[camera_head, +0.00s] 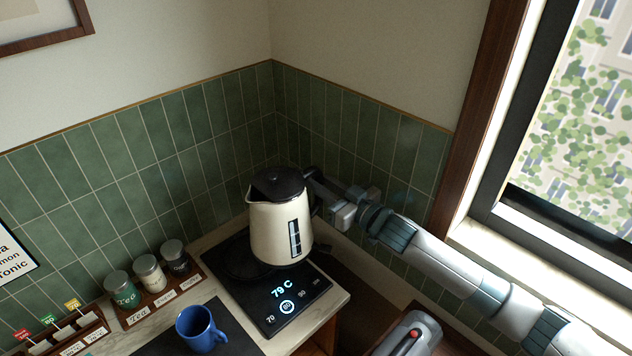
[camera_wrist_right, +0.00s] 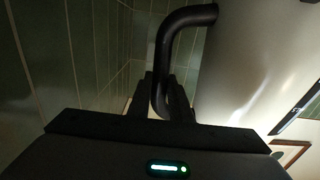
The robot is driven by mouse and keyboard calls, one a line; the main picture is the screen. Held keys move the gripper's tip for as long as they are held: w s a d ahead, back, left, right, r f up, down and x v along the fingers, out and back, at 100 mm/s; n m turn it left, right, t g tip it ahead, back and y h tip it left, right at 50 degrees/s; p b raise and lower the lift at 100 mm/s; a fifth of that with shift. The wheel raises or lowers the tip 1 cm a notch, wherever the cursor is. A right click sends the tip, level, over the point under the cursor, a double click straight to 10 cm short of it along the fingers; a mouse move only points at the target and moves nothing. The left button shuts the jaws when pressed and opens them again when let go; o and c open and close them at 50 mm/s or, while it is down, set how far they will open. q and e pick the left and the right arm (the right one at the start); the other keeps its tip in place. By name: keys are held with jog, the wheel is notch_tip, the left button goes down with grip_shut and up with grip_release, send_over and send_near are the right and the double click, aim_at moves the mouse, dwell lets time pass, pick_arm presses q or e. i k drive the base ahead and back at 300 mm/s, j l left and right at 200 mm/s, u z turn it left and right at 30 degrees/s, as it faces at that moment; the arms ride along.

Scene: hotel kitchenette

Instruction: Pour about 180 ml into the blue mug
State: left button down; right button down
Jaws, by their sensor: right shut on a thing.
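The base display reads 79 C. My right gripper (camera_head: 318,187) is shut on the kettle's black handle, on the kettle's right side. In the right wrist view the handle (camera_wrist_right: 180,50) runs down between the fingers (camera_wrist_right: 162,95), with the kettle body (camera_wrist_right: 255,70) at the right. The blue mug (camera_head: 200,330) stands upright on a dark mat at the front left, apart from the kettle. My left gripper is out of view.
Labelled jars (camera_head: 150,272) stand in a wooden rack left of the base. A holder with tea packets (camera_head: 55,335) is at the far left. Tiled walls close in behind the kettle, and a window (camera_head: 570,130) is at the right. The counter's edge lies right of the base.

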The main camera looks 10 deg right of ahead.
aim_at(196, 325)
jog(key=k+j, duration=0.1)
jog(key=j, duration=0.75)
jog(key=k+j+u, duration=0.1)
jog(key=j, duration=0.3)
jog(key=k, duration=0.05)
